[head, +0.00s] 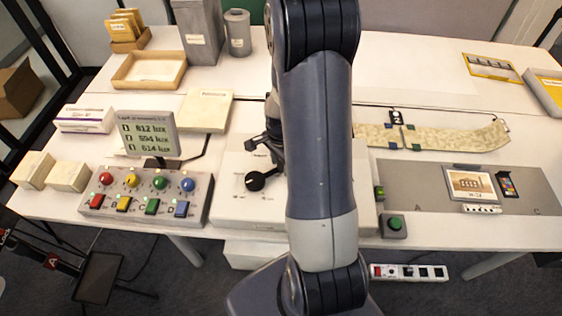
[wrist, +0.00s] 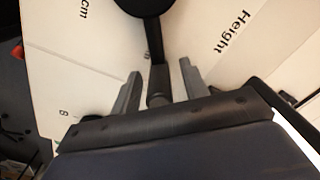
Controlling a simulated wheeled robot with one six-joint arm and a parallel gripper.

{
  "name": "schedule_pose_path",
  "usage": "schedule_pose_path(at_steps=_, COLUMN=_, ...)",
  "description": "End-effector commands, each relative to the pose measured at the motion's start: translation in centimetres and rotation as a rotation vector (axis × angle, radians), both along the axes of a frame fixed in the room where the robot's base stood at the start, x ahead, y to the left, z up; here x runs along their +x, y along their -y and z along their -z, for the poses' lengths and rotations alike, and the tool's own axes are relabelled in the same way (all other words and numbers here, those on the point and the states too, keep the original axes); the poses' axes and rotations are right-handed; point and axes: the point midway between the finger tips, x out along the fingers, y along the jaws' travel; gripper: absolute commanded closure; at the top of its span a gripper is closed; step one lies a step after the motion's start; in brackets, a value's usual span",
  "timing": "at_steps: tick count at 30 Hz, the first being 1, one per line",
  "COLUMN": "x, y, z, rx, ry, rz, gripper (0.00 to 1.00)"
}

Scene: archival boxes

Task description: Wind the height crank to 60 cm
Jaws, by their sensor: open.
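The height crank has a round black hub (head: 255,181) on a pale panel (head: 238,205), which stands mid-table beside my arm. In the wrist view the hub (wrist: 143,4) is cut by the top edge, and a dark crank arm (wrist: 155,42) runs from it down between my fingers. My gripper (wrist: 160,82) is open, with one finger on each side of the crank's end; I cannot tell whether either touches it. The panel shows the word "Height" and "cm"; the set height cannot be read.
Left of the panel are a button box (head: 145,196) with coloured knobs and a lux display (head: 148,134). On the right are a beige strip (head: 440,138), a green button box (head: 394,225) and a grey board (head: 420,185) with a small picture. A power strip (head: 408,272) lies below.

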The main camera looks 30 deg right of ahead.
Motion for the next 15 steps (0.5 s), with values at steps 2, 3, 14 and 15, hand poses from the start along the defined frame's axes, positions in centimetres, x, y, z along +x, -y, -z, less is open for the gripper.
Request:
schedule_pose_path(at_steps=2, x=0.00, y=0.00, z=-0.01, rx=0.000, ry=0.000, rz=0.000, gripper=0.57)
schedule_pose_path(at_steps=3, x=0.00, y=0.00, z=-0.01, rx=0.000, ry=0.000, rz=0.000, gripper=0.57)
schedule_pose_path(at_steps=14, x=0.01, y=0.00, z=-0.04, rx=0.000, ry=0.000, rz=0.000, gripper=0.86)
schedule_pose_path(at_steps=15, x=0.01, y=0.00, z=-0.04, rx=0.000, ry=0.000, rz=0.000, gripper=0.89)
